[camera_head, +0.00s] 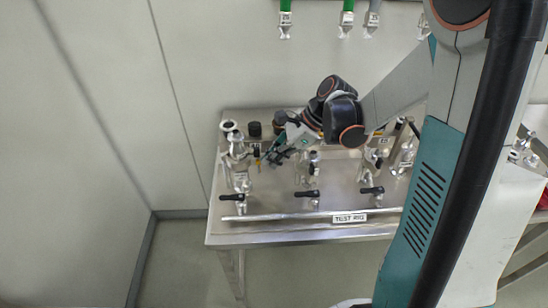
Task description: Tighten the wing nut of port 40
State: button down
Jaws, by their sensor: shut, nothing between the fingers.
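The steel test rig table (290,231) carries several metal ports and clamps. My gripper (268,161) is low over its left half, among the fittings, and it is shut with nothing held. A metal clamp fitting (237,150) stands to the left of my gripper, and another fitting (314,157) stands to its right. The number labels are too small to read, so I cannot tell which port is 40. Its wing nut cannot be made out, and I cannot tell whether my fingertips touch any fitting.
Black-handled valves (307,194) line the front, behind a rail with a "TEST RIG" sign (349,218). Green-hosed connectors (285,24) hang on the back wall. Another steel surface (538,123) is at the right. The floor (180,262) left of the table is clear.

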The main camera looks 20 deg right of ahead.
jog(key=shift+w+a+r+h, duration=0.2)
jog(key=shift+a+r+h, duration=0.15)
jog(key=shift+a+h, duration=0.3)
jog(key=shift+r+p, duration=0.1)
jog(key=shift+p, duration=0.25)
jog(key=shift+r+p, duration=0.45)
jog(key=shift+r, duration=0.25)
jog(key=shift+d, duration=0.1)
jog(key=shift+d+r, duration=0.25)
jog(key=p+v, duration=0.3)
jog(key=v, duration=0.9)
jog(key=shift+r, duration=0.2)
jog(key=shift+a, duration=0.2)
